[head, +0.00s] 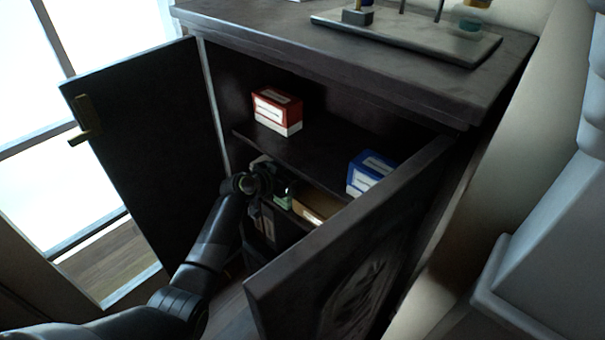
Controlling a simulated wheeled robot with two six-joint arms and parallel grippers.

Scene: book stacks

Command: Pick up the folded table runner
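I cannot clearly make out a folded table runner. A tan, flat-topped item (312,203) with a pale front edge lies on the lower shelf; I cannot tell whether it is cloth or a box. A small green item (284,195) sits just left of it. My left arm reaches from the lower left into the open cabinet. My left gripper (263,180) is at the lower shelf opening, left of the green and tan items. Its fingers are dark and small here, so I cannot tell whether they are open or hold anything. My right gripper is out of view.
The dark cabinet (350,60) has its left door (150,150) and right door (350,250) swung open, flanking my arm. A red-and-white box (277,111) and a blue-and-white box (369,173) stand on the upper shelf (310,150). A tray (430,38) lies on top.

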